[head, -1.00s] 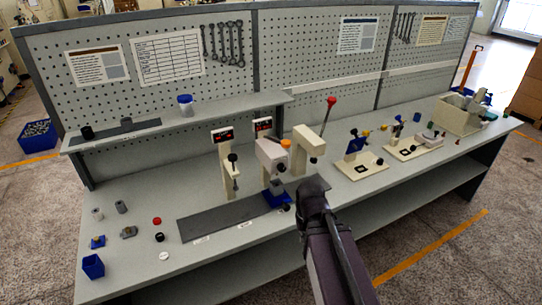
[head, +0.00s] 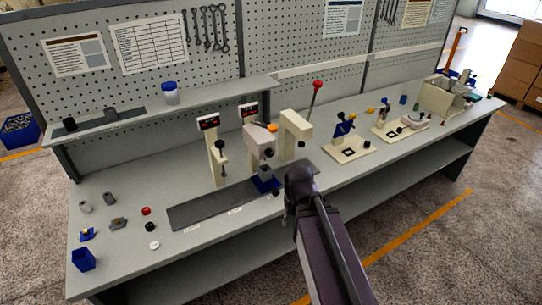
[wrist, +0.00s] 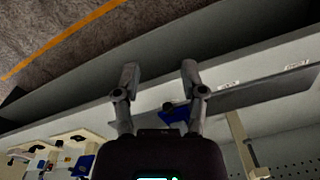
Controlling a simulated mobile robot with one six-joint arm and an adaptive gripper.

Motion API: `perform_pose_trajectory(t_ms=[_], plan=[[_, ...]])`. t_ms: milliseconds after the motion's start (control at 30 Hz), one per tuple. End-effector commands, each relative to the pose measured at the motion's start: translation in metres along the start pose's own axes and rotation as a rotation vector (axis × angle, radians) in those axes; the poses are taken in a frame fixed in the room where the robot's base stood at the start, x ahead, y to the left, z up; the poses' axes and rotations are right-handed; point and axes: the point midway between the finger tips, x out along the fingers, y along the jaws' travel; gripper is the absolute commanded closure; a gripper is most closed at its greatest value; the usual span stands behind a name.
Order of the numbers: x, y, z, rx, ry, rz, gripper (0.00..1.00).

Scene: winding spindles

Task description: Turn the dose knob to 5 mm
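A dispenser-like station (head: 256,142) with a pale body, an orange knob (head: 272,127) on top and a blue base (head: 265,183) stands mid-bench. A small black knob (head: 276,192) shows low at the front of the blue base. I cannot tell which knob is the dose knob, and no scale is readable. My gripper (wrist: 160,74) is open and empty in the wrist view, its fingers spread over the bench's front edge. The blue base (wrist: 178,113) shows beyond and between the fingers. In the head view my arm hides most of the gripper, just right of the station.
A pale stand (head: 215,150) with a display is left of the station, and a red-handled press (head: 294,135) right of it. A grey mat (head: 205,208) lies in front. Small parts and a blue bin (head: 83,260) are at left. Fixtures (head: 349,148) are at right.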

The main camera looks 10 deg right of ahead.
Motion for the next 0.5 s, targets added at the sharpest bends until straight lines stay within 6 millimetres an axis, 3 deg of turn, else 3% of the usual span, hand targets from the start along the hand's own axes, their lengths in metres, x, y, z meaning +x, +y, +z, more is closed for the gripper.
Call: perform_pose_trajectory(t_ms=[267,500], plan=[[0.022,-0.026,-0.026,0.233,0.118,-0.225,0.21],[0.025,-0.053,-0.065,0.596,0.218,-0.572,0.21]])
